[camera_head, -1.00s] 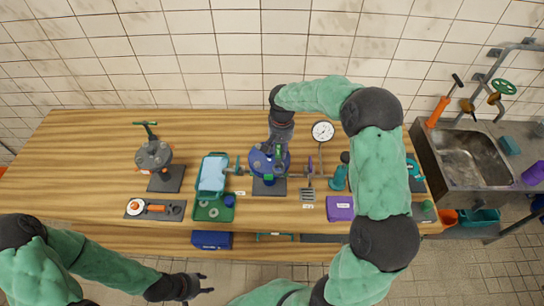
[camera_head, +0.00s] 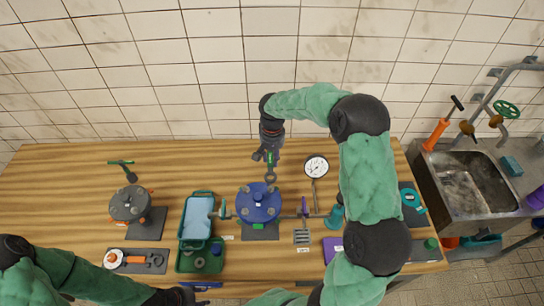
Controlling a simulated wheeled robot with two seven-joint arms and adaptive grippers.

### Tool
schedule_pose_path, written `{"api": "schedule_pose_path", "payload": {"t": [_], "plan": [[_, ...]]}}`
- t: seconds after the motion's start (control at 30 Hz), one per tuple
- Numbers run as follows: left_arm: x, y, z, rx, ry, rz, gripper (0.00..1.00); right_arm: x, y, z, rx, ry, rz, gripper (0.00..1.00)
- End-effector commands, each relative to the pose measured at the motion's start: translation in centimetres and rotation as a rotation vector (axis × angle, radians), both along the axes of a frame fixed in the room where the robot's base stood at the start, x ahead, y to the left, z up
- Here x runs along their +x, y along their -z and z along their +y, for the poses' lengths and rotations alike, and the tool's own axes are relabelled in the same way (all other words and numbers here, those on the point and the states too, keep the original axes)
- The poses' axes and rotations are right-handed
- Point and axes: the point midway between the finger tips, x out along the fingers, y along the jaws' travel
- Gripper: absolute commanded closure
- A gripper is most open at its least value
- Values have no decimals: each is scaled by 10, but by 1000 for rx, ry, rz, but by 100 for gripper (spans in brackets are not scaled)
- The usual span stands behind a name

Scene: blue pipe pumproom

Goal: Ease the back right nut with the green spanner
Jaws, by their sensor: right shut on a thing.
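The blue round pump cover (camera_head: 258,205) with several nuts on top sits on a dark plate mid-bench. The back right nut (camera_head: 271,189) is at its far right edge. My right gripper (camera_head: 269,156) is shut on the green spanner (camera_head: 270,174), whose grey ring end points toward the cover. The ring end appears just behind the back right nut, apart from it in the picture; its height is unclear. My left gripper (camera_head: 186,296) is low at the bottom edge, partly cut off, and its jaws cannot be made out.
A green tray (camera_head: 181,258) with a pale blue cloth stands left of the cover. A grey round fitting (camera_head: 130,204) is farther left. A sink (camera_head: 472,183) is at the right.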

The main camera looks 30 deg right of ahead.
Motion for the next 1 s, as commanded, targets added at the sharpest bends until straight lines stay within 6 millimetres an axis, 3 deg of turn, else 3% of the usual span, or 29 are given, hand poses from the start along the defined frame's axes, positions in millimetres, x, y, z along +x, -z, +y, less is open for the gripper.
{"api": "schedule_pose_path", "payload": {"t": [1.0], "plan": [[-1, 23, 0, 0, 0, 2, 56, -1, 42, 5, -1, 3, -1, 100]]}}
